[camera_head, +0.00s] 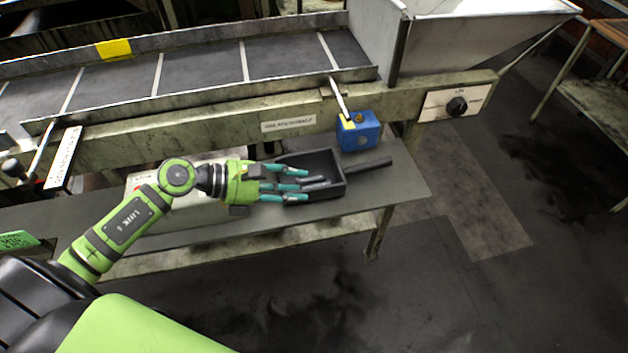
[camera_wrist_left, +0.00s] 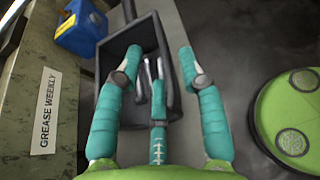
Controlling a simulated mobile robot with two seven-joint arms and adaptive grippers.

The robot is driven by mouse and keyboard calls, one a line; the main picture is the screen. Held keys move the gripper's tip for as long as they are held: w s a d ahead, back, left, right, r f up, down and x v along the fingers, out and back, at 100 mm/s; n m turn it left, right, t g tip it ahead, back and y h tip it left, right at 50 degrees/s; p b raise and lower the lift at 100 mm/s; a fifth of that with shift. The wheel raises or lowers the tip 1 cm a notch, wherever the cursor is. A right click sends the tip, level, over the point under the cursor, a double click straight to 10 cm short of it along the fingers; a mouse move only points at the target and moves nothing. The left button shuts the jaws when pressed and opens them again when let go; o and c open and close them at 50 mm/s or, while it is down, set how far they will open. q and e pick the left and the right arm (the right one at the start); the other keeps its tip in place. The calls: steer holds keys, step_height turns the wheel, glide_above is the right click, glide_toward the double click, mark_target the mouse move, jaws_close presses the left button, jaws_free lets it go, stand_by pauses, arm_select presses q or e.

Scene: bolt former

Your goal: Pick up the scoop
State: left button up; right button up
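The scoop (camera_head: 322,163) is a black open box with a straight dark handle (camera_head: 369,163) pointing right. It lies on the grey shelf (camera_head: 408,187) below the conveyor. My left gripper (camera_head: 294,184) comes in from the left with its teal fingers spread over the scoop's near left part. In the left wrist view the fingers (camera_wrist_left: 165,70) reach over the scoop (camera_wrist_left: 136,38), with its handle beyond them. Dark grey rod-like shapes show between the fingers; I cannot tell what they are. Contact with the scoop is unclear. My right gripper is out of view.
A blue container (camera_head: 359,132) stands just behind the scoop's handle and also shows in the left wrist view (camera_wrist_left: 82,28). The machine's beam (camera_head: 230,117) runs behind the shelf. A pale box (camera_head: 196,213) sits behind my left forearm. The shelf's right end is clear.

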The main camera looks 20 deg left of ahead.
mark_target(318, 191)
arm_select(q)
steer(key=x, duration=0.1)
steer(key=p+x, duration=0.1)
steer(key=shift+w+d+r, duration=0.15)
steer(key=shift+w+d, duration=0.05)
steer(key=shift+d, duration=0.15)
steer(key=p+x, duration=0.1)
steer(key=x, duration=0.2)
steer(key=shift+w, duration=0.15)
steer(key=shift+d+f, duration=0.1)
steer(key=shift+f, duration=0.2)
jaws_close()
steer(key=shift+r, duration=0.1)
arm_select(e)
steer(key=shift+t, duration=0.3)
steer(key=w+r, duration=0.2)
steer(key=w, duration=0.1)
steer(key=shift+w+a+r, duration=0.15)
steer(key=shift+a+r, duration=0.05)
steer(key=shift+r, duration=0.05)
